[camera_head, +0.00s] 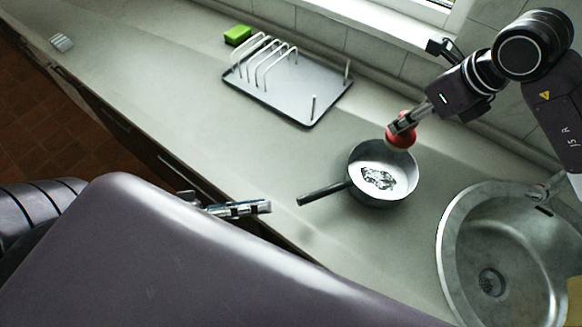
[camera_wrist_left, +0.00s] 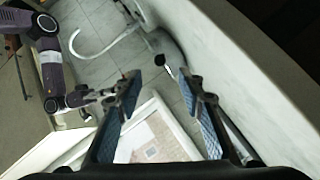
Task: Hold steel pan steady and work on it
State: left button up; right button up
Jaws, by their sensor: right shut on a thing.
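The steel pan (camera_head: 357,190) stands on the counter with its dark handle (camera_head: 322,194) pointing left. A dark patchy stain (camera_head: 379,178) lies on its pale inside. My right gripper (camera_head: 405,124) is shut on a round red thing (camera_head: 402,142) at the pan's far right rim; whether it touches the pan I cannot tell. My left gripper (camera_head: 240,209) is near the counter's front edge, left of the handle and apart from it. In the left wrist view its fingers (camera_wrist_left: 160,88) are spread with nothing between them. A small dark thing there is unclear.
A metal dish rack (camera_head: 285,92) stands behind the pan, with a green sponge (camera_head: 237,35) beside it. A round steel sink (camera_head: 450,232) is at the right. A window (camera_head: 400,12) is at the back. The counter left of the pan is clear.

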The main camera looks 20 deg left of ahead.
aim_at(304, 200)
pick_arm(q)
jog(key=x, duration=1.1)
jog(key=shift+w+d+f, duration=0.1)
jog(key=shift+c, duration=0.3)
grip_shut()
